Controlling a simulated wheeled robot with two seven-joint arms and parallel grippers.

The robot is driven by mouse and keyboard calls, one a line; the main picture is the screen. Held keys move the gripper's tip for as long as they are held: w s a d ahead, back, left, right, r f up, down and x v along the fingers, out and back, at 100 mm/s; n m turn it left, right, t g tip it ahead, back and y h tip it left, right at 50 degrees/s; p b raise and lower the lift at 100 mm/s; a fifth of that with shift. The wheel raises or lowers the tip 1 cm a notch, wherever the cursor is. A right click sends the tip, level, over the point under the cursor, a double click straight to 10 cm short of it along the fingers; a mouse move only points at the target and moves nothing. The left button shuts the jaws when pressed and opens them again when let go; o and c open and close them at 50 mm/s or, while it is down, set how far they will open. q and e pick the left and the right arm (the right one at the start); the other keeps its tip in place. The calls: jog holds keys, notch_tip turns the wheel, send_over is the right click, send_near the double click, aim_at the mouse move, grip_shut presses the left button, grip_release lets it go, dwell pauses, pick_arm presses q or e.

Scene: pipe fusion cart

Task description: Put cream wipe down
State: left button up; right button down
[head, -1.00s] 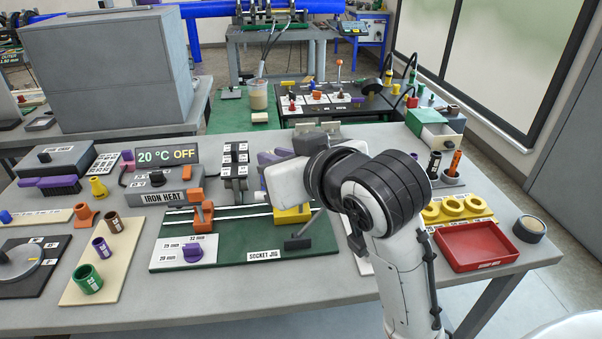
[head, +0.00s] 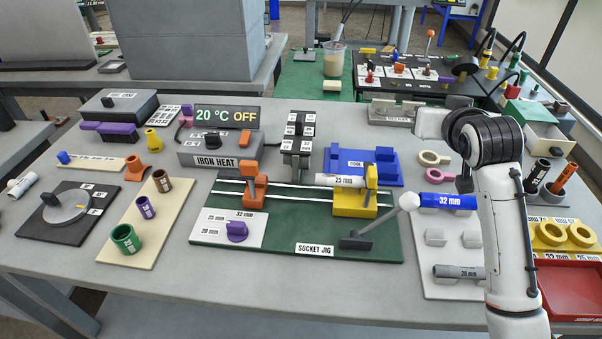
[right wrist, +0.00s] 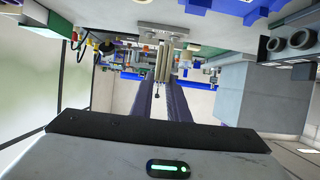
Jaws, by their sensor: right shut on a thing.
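My right gripper's fingers (right wrist: 163,84) are shut on a thin, upright cream thing, seemingly the cream wipe (right wrist: 163,62), in the right wrist view. A grey metal holder (right wrist: 160,28) is close beyond the wipe there; I cannot tell whether they touch. In the head view the white hand (head: 430,123) is at the back right of the bench, beside the low grey holder (head: 385,109). The fingertips and wipe are hidden there behind the hand and wrist. My left gripper is not in view.
The green socket jig (head: 290,240) holds a white 25 mm pipe (head: 335,181). A blue cooling stand (head: 363,158) and cream ring (head: 433,158) are near the hand. A red tray (head: 575,285) is at right.

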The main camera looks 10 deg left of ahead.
jog(key=w+f, duration=0.2)
jog(key=w, duration=0.1)
jog(key=shift+w+f, duration=0.25)
jog(key=shift+f, duration=0.15)
send_over(408, 171)
notch_tip(408, 171, down, 10)
jog(key=shift+f+b, duration=0.2)
jog(key=shift+b, duration=0.1)
jog(key=c, duration=1.7)
grip_release()
jog(key=shift+r, duration=0.1)
